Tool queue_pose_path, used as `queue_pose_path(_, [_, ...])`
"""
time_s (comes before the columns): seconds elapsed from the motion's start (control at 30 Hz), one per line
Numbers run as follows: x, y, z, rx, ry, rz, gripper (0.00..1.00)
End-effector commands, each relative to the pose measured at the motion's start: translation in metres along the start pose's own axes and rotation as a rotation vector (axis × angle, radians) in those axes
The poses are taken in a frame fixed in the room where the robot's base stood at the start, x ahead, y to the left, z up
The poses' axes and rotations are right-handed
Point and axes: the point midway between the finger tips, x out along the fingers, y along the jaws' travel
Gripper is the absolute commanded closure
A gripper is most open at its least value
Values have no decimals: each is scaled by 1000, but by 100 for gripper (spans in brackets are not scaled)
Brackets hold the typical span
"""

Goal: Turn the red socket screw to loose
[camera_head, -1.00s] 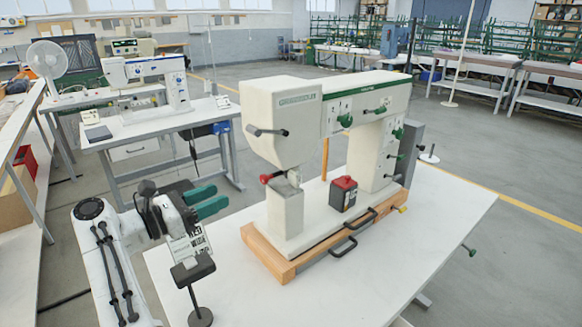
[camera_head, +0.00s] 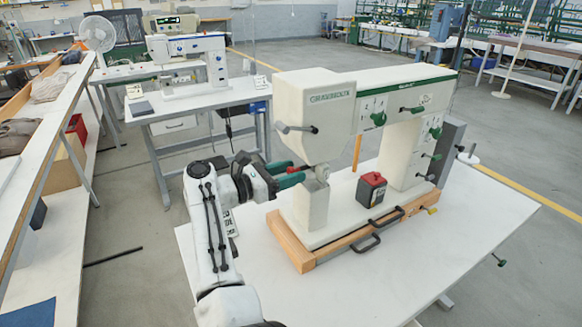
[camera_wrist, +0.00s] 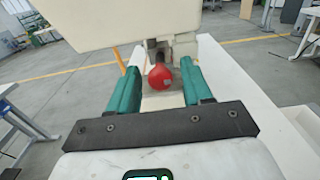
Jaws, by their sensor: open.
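The red socket screw (camera_wrist: 160,77) shows as a rounded red head between the two green fingers of my gripper (camera_wrist: 160,66) in the wrist view. It is on the front of the press, below the head overhang, and a gap shows between it and each finger. In the head view my gripper (camera_head: 290,174) is beside the press column at its left, with its fingers around the screw's place. Only a bit of red (camera_head: 294,169) shows there, mostly hidden by the fingers. My gripper is open and holds nothing.
The cream press (camera_head: 310,110) stands on a wooden-edged base (camera_head: 290,244) on the white table (camera_head: 430,240). A red-and-black box (camera_head: 371,188) sits on the base. A dark lever (camera_head: 296,129) sticks out of the press head. The table's front area is bare.

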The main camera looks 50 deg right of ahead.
Motion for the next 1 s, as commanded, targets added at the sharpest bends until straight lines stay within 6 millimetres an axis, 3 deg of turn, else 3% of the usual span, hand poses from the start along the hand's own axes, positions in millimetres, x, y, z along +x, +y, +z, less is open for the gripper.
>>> queue_pose_path(0.4, [8, 0, 0, 0, 0, 0, 51])
queue_pose_path(0.9, [7, 0, 0, 0, 0, 1, 99])
queue_pose_path(1.0, [7, 0, 0, -1, 0, 1, 100])
